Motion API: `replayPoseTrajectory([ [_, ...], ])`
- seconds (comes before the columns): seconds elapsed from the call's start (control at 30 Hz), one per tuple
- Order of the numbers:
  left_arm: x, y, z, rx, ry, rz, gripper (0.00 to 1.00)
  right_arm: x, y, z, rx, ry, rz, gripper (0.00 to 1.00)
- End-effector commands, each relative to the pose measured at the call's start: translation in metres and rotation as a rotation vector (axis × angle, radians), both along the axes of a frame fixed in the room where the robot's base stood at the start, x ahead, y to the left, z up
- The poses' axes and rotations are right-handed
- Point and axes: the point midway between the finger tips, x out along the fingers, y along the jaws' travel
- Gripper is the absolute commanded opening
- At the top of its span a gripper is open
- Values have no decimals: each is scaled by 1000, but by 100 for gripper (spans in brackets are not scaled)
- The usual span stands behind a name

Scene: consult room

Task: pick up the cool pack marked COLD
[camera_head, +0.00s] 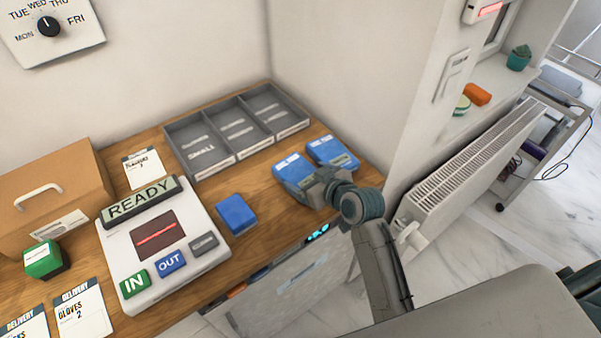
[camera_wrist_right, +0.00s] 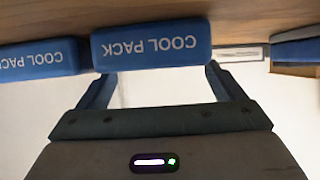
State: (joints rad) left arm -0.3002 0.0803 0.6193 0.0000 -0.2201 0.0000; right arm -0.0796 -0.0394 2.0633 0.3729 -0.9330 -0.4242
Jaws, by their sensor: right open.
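Two blue cool packs stand side by side at the right end of the wooden counter in the head view, a left one (camera_head: 289,167) and a right one (camera_head: 325,147). The word COLD is not readable on either. My right gripper (camera_head: 313,186) is at the near side of the left pack and hides part of it. In the wrist view the open fingers (camera_wrist_right: 158,78) point at a pack reading COOL PACK (camera_wrist_right: 150,45), upside down, with a fingertip near each end. The second pack (camera_wrist_right: 38,60) is to its left. My left gripper is not in view.
A grey divided tray (camera_head: 178,148) lies behind the packs. A plain blue block (camera_head: 237,214) and a white READY device (camera_head: 200,262) are to the left. A cardboard box (camera_head: 85,175) and a green block (camera_head: 43,260) stand farther left. A wall and radiator (camera_head: 465,165) are at right.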

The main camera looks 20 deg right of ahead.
Motion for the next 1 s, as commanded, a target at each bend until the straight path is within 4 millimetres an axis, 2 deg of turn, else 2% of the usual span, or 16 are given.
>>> replayPoseTrajectory([
  [0.17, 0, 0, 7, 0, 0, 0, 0, 16, 6, -7, 1, 0, 0, 89],
  [0.43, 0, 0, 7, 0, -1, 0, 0, 18, 7, -10, 0, 1, -1, 89],
  [0.63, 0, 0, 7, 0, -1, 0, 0, 18, 6, -10, 0, 1, -1, 50],
  [0.87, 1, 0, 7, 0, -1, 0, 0, 18, 6, -8, 1, -2, -1, 48],
  [1.0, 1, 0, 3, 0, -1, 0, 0, 19, 7, 5, 2, -6, -1, 48],
])
